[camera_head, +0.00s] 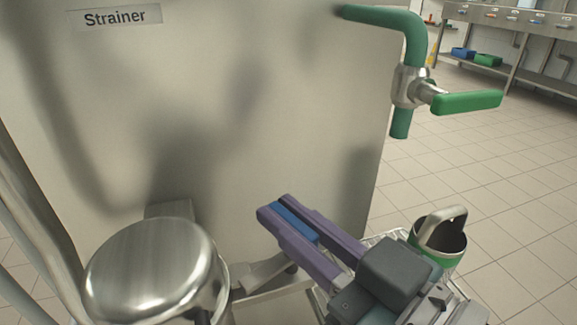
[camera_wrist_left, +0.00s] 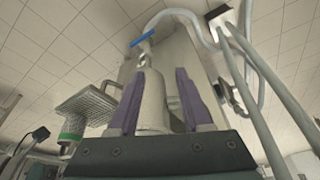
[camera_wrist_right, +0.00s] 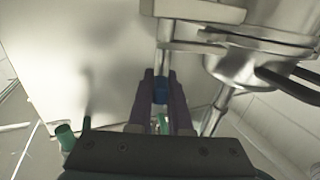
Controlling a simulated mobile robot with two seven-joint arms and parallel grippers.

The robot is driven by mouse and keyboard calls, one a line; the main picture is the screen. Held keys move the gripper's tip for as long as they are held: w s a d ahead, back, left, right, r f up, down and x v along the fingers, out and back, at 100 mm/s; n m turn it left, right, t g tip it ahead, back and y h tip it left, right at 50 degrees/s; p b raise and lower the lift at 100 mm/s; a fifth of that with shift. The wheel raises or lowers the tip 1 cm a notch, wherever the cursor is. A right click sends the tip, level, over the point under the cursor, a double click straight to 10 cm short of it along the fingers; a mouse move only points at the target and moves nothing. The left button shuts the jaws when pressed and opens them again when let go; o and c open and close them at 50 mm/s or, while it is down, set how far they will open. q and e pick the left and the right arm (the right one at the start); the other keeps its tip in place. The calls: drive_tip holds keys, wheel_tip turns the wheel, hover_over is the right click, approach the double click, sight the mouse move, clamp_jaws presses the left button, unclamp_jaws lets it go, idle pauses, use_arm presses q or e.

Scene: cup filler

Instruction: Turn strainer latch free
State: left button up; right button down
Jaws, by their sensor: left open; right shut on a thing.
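My right gripper (camera_head: 278,207) comes in from the lower right in the head view, low in front of the steel panel marked Strainer (camera_head: 115,17). Its purple fingers are shut on a blue grip (camera_head: 296,221), probably the strainer latch. In the right wrist view the blue grip (camera_wrist_right: 160,90) sits between the fingers, in line with a metal rod. The joint of the latch is not clear to see. A round steel lid or bowl (camera_head: 150,268) is left of the gripper. My left gripper (camera_wrist_left: 158,78) shows only in its wrist view, fingers apart; a pale cylindrical part appears between or behind them.
A green pipe with a green-handled valve (camera_head: 465,102) sticks out at the panel's upper right. A steel cup with a green band (camera_head: 452,247) stands on a wire rack beside my right gripper. Tiled floor is open at right; a steel table (camera_head: 520,20) stands far back.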

drive_tip(key=shift+n+g+y, duration=0.3)
drive_tip(key=shift+n+g+y+p, duration=0.4)
drive_tip(key=shift+n+g+y, duration=0.1)
drive_tip(key=shift+g+y, duration=0.1)
drive_tip(key=shift+w+d+n+g+y, duration=0.1)
drive_tip(key=shift+n+g+y, duration=0.6)
drive_tip(key=shift+n+g, duration=0.1)
drive_tip(key=shift+f+n+g+y, duration=0.1)
drive_tip(key=shift+n+g+y, duration=0.65)
drive_tip(key=shift+g, duration=0.45)
drive_tip(key=shift+n+g+y+b, duration=0.25)
drive_tip(key=shift+n+g+b, duration=0.3)
drive_tip(key=shift+g+b, duration=0.15)
drive_tip(key=n+g+b, duration=0.3)
drive_tip(key=g+b, duration=0.2)
drive_tip(key=b, duration=0.1)
drive_tip(key=n+g+b, duration=0.4)
drive_tip(key=g+b, duration=0.2)
drive_tip(key=b, duration=0.1)
drive_tip(key=shift+f+y, duration=0.2)
drive_tip(key=shift+y, duration=0.2)
drive_tip(key=shift+r+n+g+b, duration=0.2)
drive_tip(key=shift+n+g+b, duration=0.4)
drive_tip(key=shift+g+b, duration=0.15)
drive_tip(key=shift+r, duration=0.1)
